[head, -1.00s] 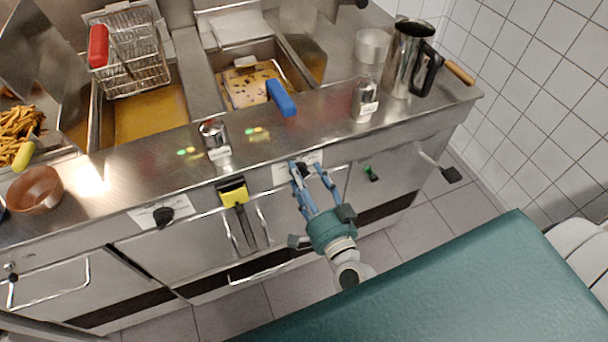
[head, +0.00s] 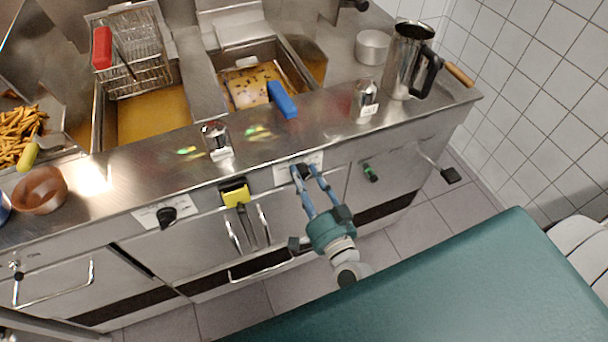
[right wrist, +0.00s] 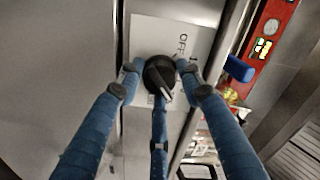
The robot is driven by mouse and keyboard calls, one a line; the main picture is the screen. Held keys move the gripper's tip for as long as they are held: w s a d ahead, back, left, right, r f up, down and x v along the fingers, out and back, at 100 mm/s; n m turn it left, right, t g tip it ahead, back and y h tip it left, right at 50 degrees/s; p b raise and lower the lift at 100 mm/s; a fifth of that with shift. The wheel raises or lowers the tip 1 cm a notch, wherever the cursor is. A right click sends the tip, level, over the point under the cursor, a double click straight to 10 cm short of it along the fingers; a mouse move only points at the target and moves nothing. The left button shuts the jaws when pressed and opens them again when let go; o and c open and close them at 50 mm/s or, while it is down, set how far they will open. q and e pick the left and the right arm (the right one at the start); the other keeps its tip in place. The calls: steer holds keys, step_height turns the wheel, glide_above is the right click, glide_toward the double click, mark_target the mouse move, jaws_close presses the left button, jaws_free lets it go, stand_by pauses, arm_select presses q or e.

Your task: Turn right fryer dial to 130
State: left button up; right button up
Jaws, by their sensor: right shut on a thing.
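The right fryer dial is a round black knob (right wrist: 159,76) on a white label plate (right wrist: 150,38) with "OFF" printed on it. In the right wrist view the blue fingers of my right gripper (right wrist: 160,80) are shut around the knob, one on each side and one below. The knob's pale pointer line slants to the lower right. The number it points at is hidden. In the head view my right gripper (head: 307,172) covers most of the knob, and the plate (head: 299,167) shows around it. My left gripper is not in view.
The left fryer dial (head: 165,216) is on the same front panel. Yellow-headed tongs (head: 236,194) hang between the dials.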

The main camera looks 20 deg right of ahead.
steer(key=n+p, duration=0.1)
steer(key=r+n+p, duration=0.1)
steer(key=n+p, duration=0.1)
steer(key=shift+w+d, duration=0.1)
steer(key=shift+d, duration=0.05)
steer(key=n+p, duration=0.2)
steer(key=n, duration=0.2)
steer(key=n+p, duration=0.2)
steer(key=n, duration=0.1)
steer(key=shift+w+n, duration=0.1)
steer(key=shift+n, duration=0.2)
steer(key=shift+a+n+p, duration=0.2)
steer(key=shift+n+p, duration=0.25)
steer(key=shift+n, duration=1.45)
steer(key=o, duration=1.1)
steer(key=shift+o, duration=0.2)
steer(key=shift+a+f, duration=0.1)
steer(key=shift+f, duration=0.1)
